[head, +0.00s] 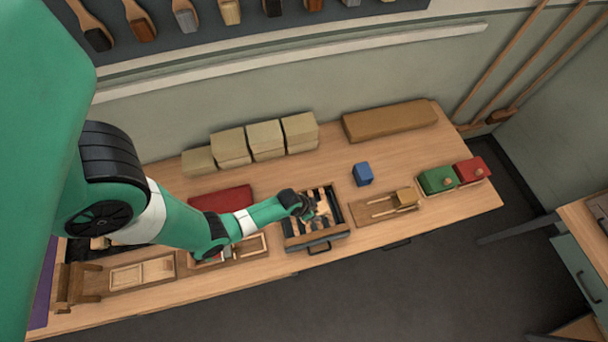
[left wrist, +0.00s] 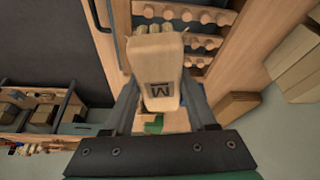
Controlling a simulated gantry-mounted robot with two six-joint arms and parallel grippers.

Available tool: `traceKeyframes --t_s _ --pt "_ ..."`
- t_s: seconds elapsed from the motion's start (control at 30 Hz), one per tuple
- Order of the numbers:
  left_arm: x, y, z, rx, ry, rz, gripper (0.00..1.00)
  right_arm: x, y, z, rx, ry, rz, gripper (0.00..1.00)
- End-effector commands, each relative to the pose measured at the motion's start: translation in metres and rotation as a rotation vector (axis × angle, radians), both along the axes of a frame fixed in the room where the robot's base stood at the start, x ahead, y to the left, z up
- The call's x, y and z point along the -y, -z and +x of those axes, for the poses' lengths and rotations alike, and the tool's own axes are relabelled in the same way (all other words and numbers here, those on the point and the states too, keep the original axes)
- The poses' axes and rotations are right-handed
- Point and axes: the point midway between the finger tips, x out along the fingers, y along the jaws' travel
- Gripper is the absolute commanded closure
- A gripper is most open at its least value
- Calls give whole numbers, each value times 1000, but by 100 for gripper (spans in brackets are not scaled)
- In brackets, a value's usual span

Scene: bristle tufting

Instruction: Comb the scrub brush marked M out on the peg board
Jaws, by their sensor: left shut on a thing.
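The wooden scrub brush (left wrist: 158,55) has a dark letter M on its pale face, upside down in the left wrist view. My left gripper (left wrist: 160,98) is shut on it, one finger on each side. Pale tufts show just past its far end. The peg board (left wrist: 228,17) is beyond the brush, with rows of rounded wooden pegs. The brush is mostly hidden there. Whether the tufts touch the pegs cannot be told.
A blue block (head: 362,174) stands right of the board, behind a wooden tray (head: 375,208). Green (head: 437,180) and red (head: 471,171) boxes are at the right end.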

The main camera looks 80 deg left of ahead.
Motion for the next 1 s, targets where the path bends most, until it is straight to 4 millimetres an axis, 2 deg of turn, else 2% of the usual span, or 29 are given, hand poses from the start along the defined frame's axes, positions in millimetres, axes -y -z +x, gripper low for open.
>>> traceKeyframes --t_s 0.07,0.27,0.37,0.7,0.83,1.0 --pt "-5 -5 0 -1 -15 0 87 0 -4 0 0 0 0 50" --pt "-6 0 -1 -2 -18 -1 87 0 1 0 0 0 0 50" --pt "-5 9 -1 -2 -18 -1 87 0 10 0 0 0 0 50" --pt "-5 58 -1 -2 -17 -1 87 0 57 0 0 0 0 50" --pt "-5 66 -1 -2 -17 -1 87 0 65 0 0 0 0 50" --pt "-5 65 -1 -2 -17 -1 87 0 64 0 0 0 0 50"
